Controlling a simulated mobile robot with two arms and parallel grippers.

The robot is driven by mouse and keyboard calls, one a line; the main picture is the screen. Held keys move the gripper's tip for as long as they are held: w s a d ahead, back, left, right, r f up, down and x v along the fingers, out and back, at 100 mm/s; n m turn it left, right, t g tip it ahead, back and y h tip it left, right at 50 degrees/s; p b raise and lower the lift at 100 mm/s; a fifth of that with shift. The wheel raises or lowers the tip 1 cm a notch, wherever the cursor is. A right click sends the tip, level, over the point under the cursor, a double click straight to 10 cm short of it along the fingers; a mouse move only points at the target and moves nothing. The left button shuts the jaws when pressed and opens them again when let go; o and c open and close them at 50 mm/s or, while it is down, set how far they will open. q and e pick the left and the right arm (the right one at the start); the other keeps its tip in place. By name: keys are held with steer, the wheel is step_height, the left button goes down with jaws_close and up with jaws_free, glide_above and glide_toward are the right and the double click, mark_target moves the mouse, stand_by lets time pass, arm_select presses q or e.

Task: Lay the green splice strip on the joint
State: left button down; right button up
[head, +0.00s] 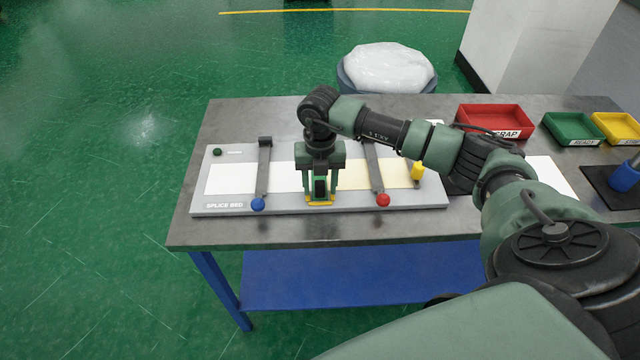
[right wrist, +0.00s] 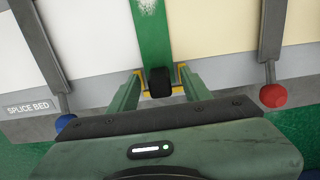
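The grey splice bed (head: 232,207) lies on the table, with a white sheet (head: 230,178) on the left and a cream sheet (head: 358,175) on the right. The green splice strip (right wrist: 152,35) runs between them in the right wrist view, along the joint; I cannot tell whether it is pressed flat. A black block (right wrist: 160,82) is at its near end. My right gripper (head: 320,200) points down over the middle of the bed, its fingers on either side of the block; I cannot tell whether they touch it. In the head view it hides most of the strip. My left gripper is not in view.
Dark clamp bars with a blue knob (head: 257,204) and a red knob (head: 383,200) cross the bed on either side of the gripper. A yellow knob (head: 417,171) is at the right. Red (head: 495,121), green (head: 573,129) and yellow (head: 617,127) trays stand at the back right.

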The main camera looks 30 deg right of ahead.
steer(key=shift+r, duration=0.5)
step_height(320, 180, up, 7)
steer(key=shift+f+b, duration=0.1)
steer(key=shift+b, duration=0.9)
steer(key=shift+a, duration=0.1)
